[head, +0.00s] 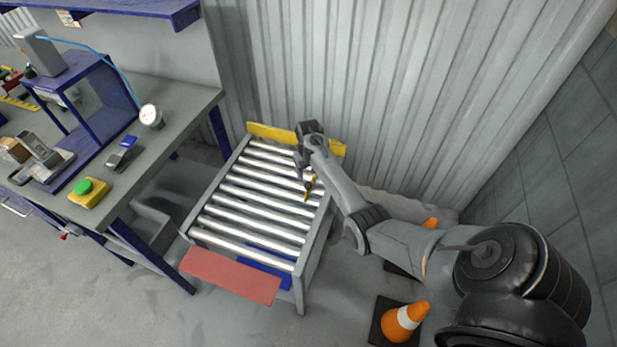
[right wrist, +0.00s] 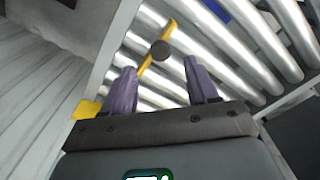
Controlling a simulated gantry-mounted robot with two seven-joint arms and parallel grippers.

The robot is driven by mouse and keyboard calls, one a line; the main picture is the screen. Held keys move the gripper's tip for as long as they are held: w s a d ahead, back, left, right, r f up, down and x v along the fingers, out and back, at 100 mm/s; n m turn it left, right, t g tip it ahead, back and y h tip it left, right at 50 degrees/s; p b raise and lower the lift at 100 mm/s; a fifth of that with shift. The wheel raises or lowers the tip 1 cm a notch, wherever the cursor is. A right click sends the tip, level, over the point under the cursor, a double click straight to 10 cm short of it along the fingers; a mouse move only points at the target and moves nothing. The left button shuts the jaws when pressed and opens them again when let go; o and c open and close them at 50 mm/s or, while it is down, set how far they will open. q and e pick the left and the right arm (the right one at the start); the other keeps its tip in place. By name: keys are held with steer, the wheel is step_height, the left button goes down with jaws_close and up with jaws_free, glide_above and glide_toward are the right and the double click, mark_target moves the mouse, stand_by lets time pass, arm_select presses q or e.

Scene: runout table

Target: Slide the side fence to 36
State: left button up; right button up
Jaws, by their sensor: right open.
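The roller table (head: 190,232) stands in the middle of the head view, with bright metal rollers across it. A narrow yellow bar (head: 306,197), which looks like the side fence, lies over the rollers near the right side. My right gripper (head: 302,173) is above the rollers near the far right. No scale or number 36 is readable. My left gripper is not in view.
A yellow plate (head: 270,133) closes the table's far end by the corrugated wall. A red plate (head: 230,275) and a blue part (head: 266,274) are at the near end. A workbench (head: 190,112) stands left; a traffic cone (head: 405,318) stands right.

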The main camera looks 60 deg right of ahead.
steer(key=shift+r+p, duration=0.4)
steer(key=shift+r, duration=2.05)
steer(key=shift+s, duration=0.1)
steer(key=s+a+f+n+g+h, duration=0.1)
steer(key=s+a+f+n+g, duration=0.1)
steer(key=s+a+f, duration=0.45)
steer(key=s+a+f+n+g+h, duration=0.1)
steer(key=s+a+f+g, duration=0.15)
steer(key=s+f, duration=0.75)
steer(key=s+a+r+n+t, duration=0.1)
steer(key=s+a+r+n, duration=0.15)
steer(key=a, duration=0.55)
steer(key=s+a+r+n+t, duration=0.1)
steer(key=s+a+r+t, duration=0.15)
steer(key=a, duration=0.45)
steer(key=s+a+r+n+t, duration=0.1)
steer(key=s+a+r+n, duration=0.2)
steer(key=a, duration=0.5)
steer(key=w+a+r+t+y, duration=0.1)
steer(key=w+a+r+t, duration=0.1)
steer(key=a+r, duration=0.3)
steer(key=w+a+r+t+y, duration=0.1)
steer(key=w+a+r+t, duration=0.1)
steer(key=r, duration=0.5)
step_height(320, 180, up, 30)
steer(key=p, duration=3.1)
steer(key=shift+s+r, duration=0.2)
steer(key=shift+r, duration=0.05)
